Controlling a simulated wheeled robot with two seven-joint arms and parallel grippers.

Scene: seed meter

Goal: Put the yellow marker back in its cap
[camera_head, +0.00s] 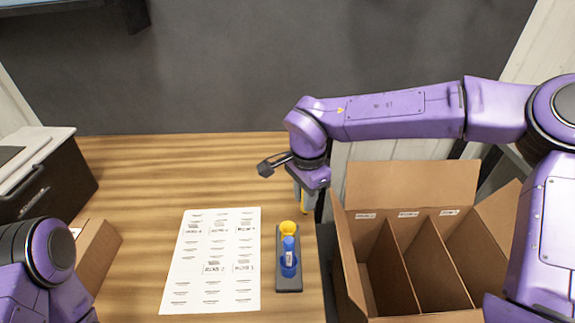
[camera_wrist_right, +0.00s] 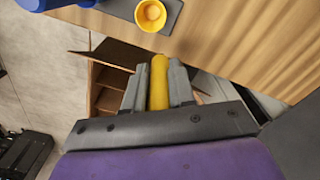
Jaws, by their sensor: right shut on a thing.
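The yellow marker (camera_wrist_right: 158,82) is held between the two fingers of my right gripper (camera_wrist_right: 158,88) in the right wrist view. In the head view, my right gripper (camera_head: 306,200) hangs over the table's right edge, behind and slightly right of the cap, with a bit of yellow showing below it. The yellow cap (camera_head: 288,227) stands open end up at the far end of a dark grey holder (camera_head: 288,284). Its hollow opening also shows in the right wrist view (camera_wrist_right: 151,14), apart from the marker. My left gripper is out of the frames; only my left arm shows.
A blue marker or cap (camera_head: 289,258) sits in the holder in front of the yellow cap. A printed sheet (camera_head: 212,262) lies left of it. An open divided cardboard box (camera_head: 411,184) stands right of the table. A black case (camera_head: 50,180) and a small carton (camera_head: 97,254) are at left.

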